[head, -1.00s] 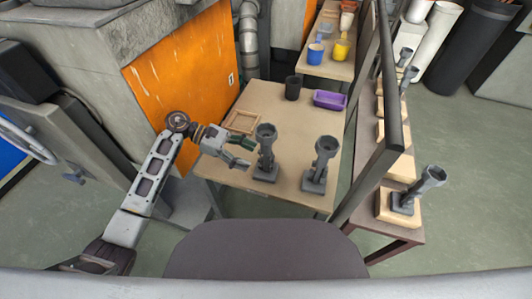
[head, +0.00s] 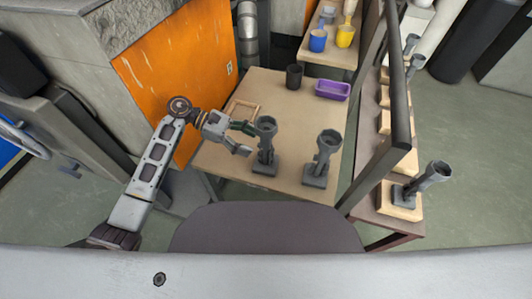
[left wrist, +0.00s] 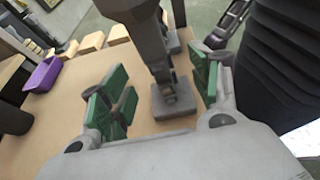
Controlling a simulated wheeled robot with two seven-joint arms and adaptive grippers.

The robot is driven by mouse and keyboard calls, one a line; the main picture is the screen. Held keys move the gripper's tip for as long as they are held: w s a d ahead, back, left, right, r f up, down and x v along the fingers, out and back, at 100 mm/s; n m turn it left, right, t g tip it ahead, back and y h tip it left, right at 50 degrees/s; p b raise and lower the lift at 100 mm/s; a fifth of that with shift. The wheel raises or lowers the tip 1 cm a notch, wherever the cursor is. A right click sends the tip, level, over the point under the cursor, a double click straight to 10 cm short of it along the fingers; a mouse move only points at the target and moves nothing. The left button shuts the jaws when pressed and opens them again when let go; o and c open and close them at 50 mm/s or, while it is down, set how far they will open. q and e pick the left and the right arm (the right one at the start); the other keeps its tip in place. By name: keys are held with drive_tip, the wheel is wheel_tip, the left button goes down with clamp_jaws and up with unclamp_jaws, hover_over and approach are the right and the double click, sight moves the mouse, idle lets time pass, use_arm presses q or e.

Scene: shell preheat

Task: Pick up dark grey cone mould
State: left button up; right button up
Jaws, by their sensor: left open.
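Two dark grey cone moulds stand upright on the table, each a cup on a stem with a square base. The left mould (head: 265,148) is close to my left gripper (head: 250,139); the right mould (head: 322,160) stands apart from it. My left gripper is open, its fingers pointing at the left mould's stem. In the left wrist view, the green-padded fingers (left wrist: 162,88) stand on either side of a grey mould (left wrist: 174,100), with gaps visible; contact cannot be told. The mould's top runs out of that view. My right gripper is not in view.
The table (head: 225,158) also holds a wooden frame (head: 243,110), a black cup (head: 294,77) and a purple tray (head: 332,90). A dark post (head: 385,165) rises at the right edge. Beyond it, more grey moulds (head: 425,183) stand on wooden blocks.

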sight(263, 147)
use_arm(q)
drive_tip(key=shift+s+d+f, duration=0.15)
drive_tip(key=shift+d+f, duration=0.15)
drive_tip(key=shift+d, duration=0.35)
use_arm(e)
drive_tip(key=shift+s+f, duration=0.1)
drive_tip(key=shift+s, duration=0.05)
use_arm(q)
drive_tip(key=shift+x, duration=2)
drive_tip(key=shift+d+f, duration=0.4)
drive_tip(key=shift+d, duration=0.1)
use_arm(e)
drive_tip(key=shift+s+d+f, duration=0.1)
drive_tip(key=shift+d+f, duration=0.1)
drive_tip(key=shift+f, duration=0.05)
use_arm(q)
drive_tip(key=shift+c, duration=0.3)
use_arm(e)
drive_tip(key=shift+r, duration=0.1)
use_arm(q)
drive_tip(key=c, duration=1.2)
clamp_jaws()
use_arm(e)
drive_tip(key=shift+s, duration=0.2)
